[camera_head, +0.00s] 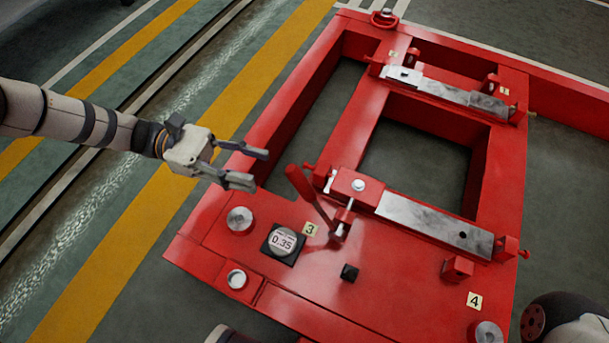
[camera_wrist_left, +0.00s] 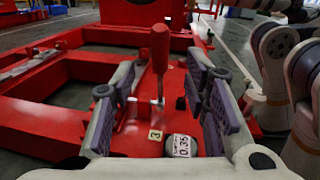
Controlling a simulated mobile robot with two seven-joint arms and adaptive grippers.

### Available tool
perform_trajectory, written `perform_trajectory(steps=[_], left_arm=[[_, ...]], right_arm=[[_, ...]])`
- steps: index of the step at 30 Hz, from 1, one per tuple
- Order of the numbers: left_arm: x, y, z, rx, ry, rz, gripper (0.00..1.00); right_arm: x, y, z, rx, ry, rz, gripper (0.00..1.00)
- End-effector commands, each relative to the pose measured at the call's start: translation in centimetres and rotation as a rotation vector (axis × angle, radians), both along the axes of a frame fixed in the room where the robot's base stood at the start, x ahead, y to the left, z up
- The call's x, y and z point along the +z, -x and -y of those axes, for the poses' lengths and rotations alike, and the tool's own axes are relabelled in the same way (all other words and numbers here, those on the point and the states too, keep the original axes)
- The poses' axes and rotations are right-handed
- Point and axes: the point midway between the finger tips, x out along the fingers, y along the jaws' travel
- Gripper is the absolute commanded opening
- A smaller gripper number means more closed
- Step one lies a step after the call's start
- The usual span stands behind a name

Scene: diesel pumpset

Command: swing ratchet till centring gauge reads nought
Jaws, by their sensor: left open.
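The ratchet's red handle (camera_head: 309,192) stands tilted up from its pivot on the red frame, beside the label "3". It also shows upright in the left wrist view (camera_wrist_left: 160,52), between my fingers in the picture. The round centring gauge (camera_head: 283,240) sits on a black square and reads 0.35. It also shows in the left wrist view (camera_wrist_left: 182,145). My left gripper (camera_head: 261,168) is open and empty, left of the handle and apart from it; its fingers also show in the left wrist view (camera_wrist_left: 163,66). My right gripper is not in view.
The red base frame (camera_head: 215,215) has open wells and bolts. Two metal pads (camera_head: 434,228) (camera_head: 447,92) lie across it with red end blocks. A label "4" (camera_head: 474,300) and a small black block (camera_head: 349,272) sit near the front. Floor left of the frame is clear.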

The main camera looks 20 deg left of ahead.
Motion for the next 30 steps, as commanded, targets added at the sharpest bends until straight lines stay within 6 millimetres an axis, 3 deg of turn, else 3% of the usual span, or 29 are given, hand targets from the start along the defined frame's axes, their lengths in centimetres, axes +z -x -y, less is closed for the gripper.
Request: perform_trajectory(steps=[6,10,15,22,27,30], left_arm=[[0.1,-0.5,5.7,-0.004,0.004,-0.001,0.41],[0.0,-0.8,8.1,-0.003,0.002,0.0,0.41],[0.0,-1.0,9.4,-0.002,0.001,0.0,0.41],[0.0,-1.0,9.5,-0.002,0.0,0.0,0.41],[0.0,-1.0,9.5,-0.002,0.0,0.0,0.03],[0.1,-1.0,9.5,-0.002,0.0,0.0,0.0]], right_arm=[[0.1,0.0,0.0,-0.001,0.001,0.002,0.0],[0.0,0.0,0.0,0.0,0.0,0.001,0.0],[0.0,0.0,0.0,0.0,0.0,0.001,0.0],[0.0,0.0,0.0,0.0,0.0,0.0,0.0],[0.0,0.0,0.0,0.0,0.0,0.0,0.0],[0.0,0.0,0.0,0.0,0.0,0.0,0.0]])
